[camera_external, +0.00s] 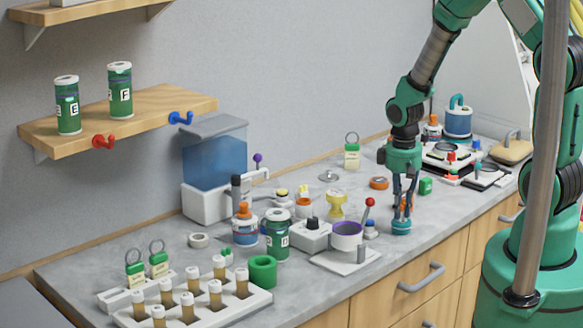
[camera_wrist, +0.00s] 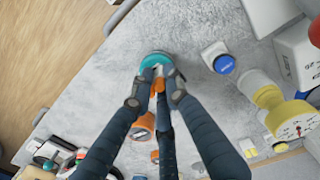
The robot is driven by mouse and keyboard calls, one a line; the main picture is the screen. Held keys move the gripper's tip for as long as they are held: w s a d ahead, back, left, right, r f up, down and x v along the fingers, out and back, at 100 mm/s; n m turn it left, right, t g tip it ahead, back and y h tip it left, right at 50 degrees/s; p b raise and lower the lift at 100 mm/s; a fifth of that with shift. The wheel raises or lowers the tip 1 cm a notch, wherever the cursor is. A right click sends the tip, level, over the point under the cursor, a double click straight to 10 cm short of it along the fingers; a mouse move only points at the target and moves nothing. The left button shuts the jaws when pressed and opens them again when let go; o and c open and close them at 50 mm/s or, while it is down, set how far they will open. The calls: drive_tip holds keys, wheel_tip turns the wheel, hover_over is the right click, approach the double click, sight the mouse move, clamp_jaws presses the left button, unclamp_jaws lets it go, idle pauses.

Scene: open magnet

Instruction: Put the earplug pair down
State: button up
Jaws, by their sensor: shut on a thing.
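My gripper (camera_external: 404,205) points down over the right part of the grey counter, its fingers close together. In the wrist view my gripper (camera_wrist: 160,92) is shut on a small orange piece, which looks like the earplug pair (camera_wrist: 158,84); the fingers hide much of it. The orange earplug pair also shows between the fingers in the external view (camera_external: 406,205). A round teal thing (camera_external: 401,228) is directly below the fingertips, and it shows just past them in the wrist view (camera_wrist: 155,59). I cannot tell whether the earplugs touch it.
A purple-rimmed cup (camera_external: 346,232) on a white base and a blue-topped button (camera_external: 371,229) stand left of the gripper. A green block (camera_external: 425,186) and an orange ring (camera_external: 379,183) lie behind. The counter's front edge is close; bare counter (camera_wrist: 100,75) shows beside the teal thing.

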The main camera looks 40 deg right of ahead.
drive_tip(key=shift+f, duration=0.15)
drive_tip(key=o, duration=0.7)
drive_tip(key=r, duration=0.8)
drive_tip(key=r+p, duration=0.1)
drive_tip(key=r, duration=0.3)
drive_tip(key=shift+a+r, duration=0.2)
drive_tip(key=shift+a, duration=0.05)
drive_tip(key=shift+r, duration=0.1)
